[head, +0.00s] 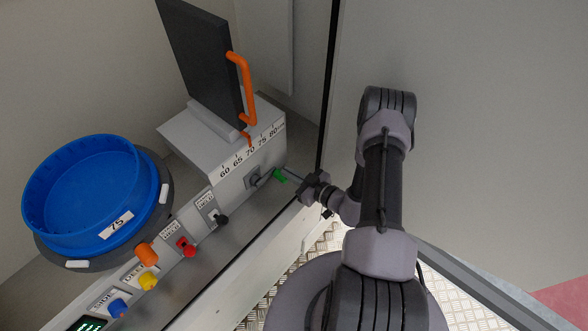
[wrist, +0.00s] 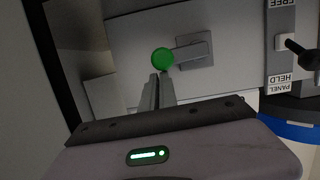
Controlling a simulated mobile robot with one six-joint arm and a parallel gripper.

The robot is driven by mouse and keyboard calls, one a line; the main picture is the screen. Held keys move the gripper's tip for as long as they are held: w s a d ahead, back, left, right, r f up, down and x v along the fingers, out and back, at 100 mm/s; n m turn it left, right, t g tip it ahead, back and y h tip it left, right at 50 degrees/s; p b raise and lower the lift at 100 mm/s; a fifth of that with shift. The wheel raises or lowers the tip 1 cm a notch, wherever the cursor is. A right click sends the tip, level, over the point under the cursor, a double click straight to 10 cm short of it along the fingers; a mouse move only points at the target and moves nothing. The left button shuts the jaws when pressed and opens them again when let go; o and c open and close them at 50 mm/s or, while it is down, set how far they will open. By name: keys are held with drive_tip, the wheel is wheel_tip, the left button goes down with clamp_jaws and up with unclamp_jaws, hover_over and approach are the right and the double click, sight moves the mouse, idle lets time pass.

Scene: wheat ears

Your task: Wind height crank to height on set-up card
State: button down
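The height crank is on the front of the grey housing, with a grey arm and a green knob (head: 280,176); the knob also shows in the wrist view (wrist: 162,58). My gripper (head: 289,171) is at the knob; its two slim fingers (wrist: 158,76) are close together, tips at the knob's lower edge. The knob looks wider than the gap, so I do not see it held. Contact is unclear. An orange pointer (head: 248,139) stands near 70 on the height scale (head: 250,150), marked 60 to 80. A white card (head: 116,225) reading 75 is on the blue round tub (head: 60,215).
A dark upright panel (head: 203,62) with an orange handle (head: 243,88) stands above the housing. A black lever (head: 219,220), a red knob (head: 186,247), and yellow (head: 148,281) and blue (head: 118,307) controls line the console left of the crank. A wall rises behind my arm.

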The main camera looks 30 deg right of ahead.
sight(283, 202)
drive_tip(key=shift+w+d+f+b, duration=0.15)
drive_tip(key=shift+f+b, duration=0.55)
drive_tip(key=shift+f, duration=0.35)
drive_tip(key=shift+d+f+b, duration=0.15)
drive_tip(key=shift+f+b, duration=0.5)
drive_tip(key=shift+f, duration=0.35)
drive_tip(key=shift+a+f+b, duration=0.2)
drive_tip(key=shift+f+b, duration=0.65)
drive_tip(key=shift+f, duration=0.4)
drive_tip(key=shift+a+f+b, duration=0.2)
drive_tip(key=shift+f+b, duration=0.3)
drive_tip(key=shift+f, duration=0.1)
drive_tip(key=a+f+m+b, duration=0.1)
drive_tip(key=s+f+m+y+b, duration=0.1)
drive_tip(key=m, duration=0.1)
drive_tip(key=shift+a+f+m+y, duration=0.15)
drive_tip(key=shift+a+m+y, duration=0.15)
drive_tip(key=shift+a, duration=0.1)
drive_tip(key=shift+s+a+f+m+g+y+b, duration=0.2)
drive_tip(key=shift+a+f+m+g+y+b, duration=0.15)
drive_tip(key=shift+a+m+b, duration=0.5)
drive_tip(key=shift+m, duration=0.35)
drive_tip(key=shift+s, duration=0.15)
